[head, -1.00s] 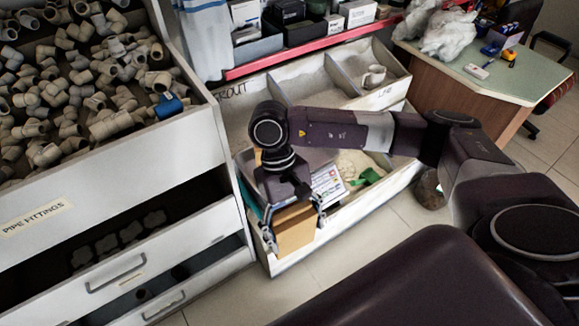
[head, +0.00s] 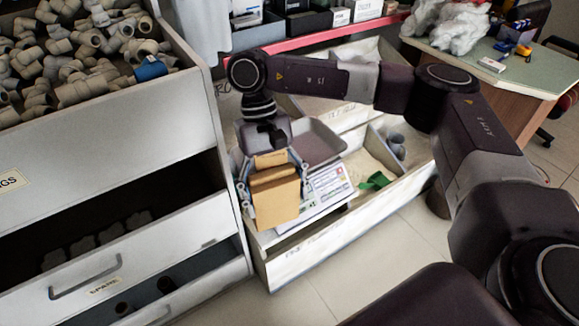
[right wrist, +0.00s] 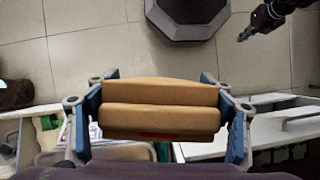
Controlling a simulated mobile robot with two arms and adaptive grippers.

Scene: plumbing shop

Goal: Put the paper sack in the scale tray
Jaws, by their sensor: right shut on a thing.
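The brown paper sack (head: 274,197) is in my right gripper (head: 272,190), whose fingers press on its two sides. It hangs upright in front of the scale, near the left part of the open bin. In the right wrist view the sack (right wrist: 160,108) sits between both fingers (right wrist: 160,120). The grey scale tray (head: 318,143) shows behind and right of the sack; its left part is hidden by gripper and sack. The scale body with a printed label (head: 328,188) is below the tray. A dark part at the top right of the right wrist view looks like my left gripper (right wrist: 262,22); its fingers are unclear.
A cabinet of pipe fittings (head: 100,130) with open drawers stands close on the left. The bin's wooden front (head: 320,245) runs below the scale. A green scoop (head: 375,181) lies right of the scale. Tiled floor (head: 405,250) is clear in front.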

